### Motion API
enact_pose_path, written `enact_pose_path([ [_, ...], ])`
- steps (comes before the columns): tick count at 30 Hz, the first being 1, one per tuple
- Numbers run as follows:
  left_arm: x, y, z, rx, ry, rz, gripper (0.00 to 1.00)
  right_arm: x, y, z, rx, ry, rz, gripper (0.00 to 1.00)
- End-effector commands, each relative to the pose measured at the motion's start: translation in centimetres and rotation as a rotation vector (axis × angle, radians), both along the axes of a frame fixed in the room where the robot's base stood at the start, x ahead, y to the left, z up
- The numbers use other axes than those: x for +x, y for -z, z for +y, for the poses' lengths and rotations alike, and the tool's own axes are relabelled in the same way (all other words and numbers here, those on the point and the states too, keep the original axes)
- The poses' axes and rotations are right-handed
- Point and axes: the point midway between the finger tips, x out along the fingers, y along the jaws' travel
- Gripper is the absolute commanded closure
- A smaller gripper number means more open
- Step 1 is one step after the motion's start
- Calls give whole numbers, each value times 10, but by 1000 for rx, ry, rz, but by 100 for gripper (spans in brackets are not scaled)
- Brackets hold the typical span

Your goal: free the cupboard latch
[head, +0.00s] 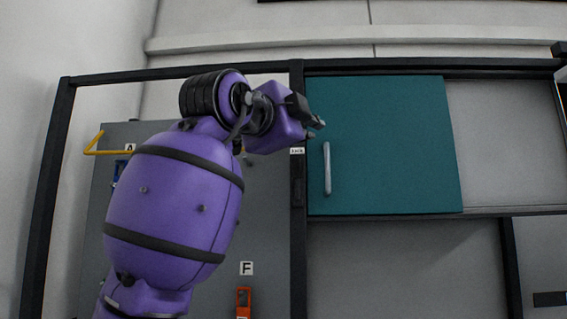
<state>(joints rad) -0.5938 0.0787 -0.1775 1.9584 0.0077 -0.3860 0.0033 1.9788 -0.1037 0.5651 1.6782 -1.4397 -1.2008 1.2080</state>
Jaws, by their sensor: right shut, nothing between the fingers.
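The cupboard's teal sliding or hinged door (390,140) is in the upper right of the head view, with a vertical silver handle (327,168) near its left edge. A dark fitting (298,190) sits on the black post left of the door, below a small white label (297,151). I cannot tell for sure whether this fitting is the latch. My right gripper (316,124) is shut and empty, in front of the door's upper left edge, above the handle. I cannot tell whether it touches the door. My left gripper is out of view.
A black frame post (298,250) divides the grey panel (265,215) from the cupboard. A yellow bar (98,143), an F label (246,268) and an orange item (243,300) are on the panel. My purple arm hides much of it. An open grey bay (505,135) lies right of the door.

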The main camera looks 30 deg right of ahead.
Motion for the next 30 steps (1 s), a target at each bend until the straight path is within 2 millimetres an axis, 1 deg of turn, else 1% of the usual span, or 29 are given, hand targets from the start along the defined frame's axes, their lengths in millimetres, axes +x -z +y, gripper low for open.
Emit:
enact_pose_path([
  [1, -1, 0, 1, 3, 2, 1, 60, 1, 16, -7, 59, 30, 0, 100],
  [3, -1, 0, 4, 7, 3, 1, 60, -5, 27, -13, 127, 65, -28, 100],
  [7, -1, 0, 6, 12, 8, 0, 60, -12, 36, -16, 208, 90, -85, 100],
  [12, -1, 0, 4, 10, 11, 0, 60, -11, 37, -16, 234, 85, -119, 100],
  [22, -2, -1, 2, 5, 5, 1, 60, -10, 37, -18, 231, 83, -118, 100],
  [26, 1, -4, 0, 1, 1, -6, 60, -5, 36, -31, 233, 86, -118, 100],
  [30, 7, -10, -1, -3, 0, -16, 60, 6, 34, -54, 231, 85, -119, 100],
])
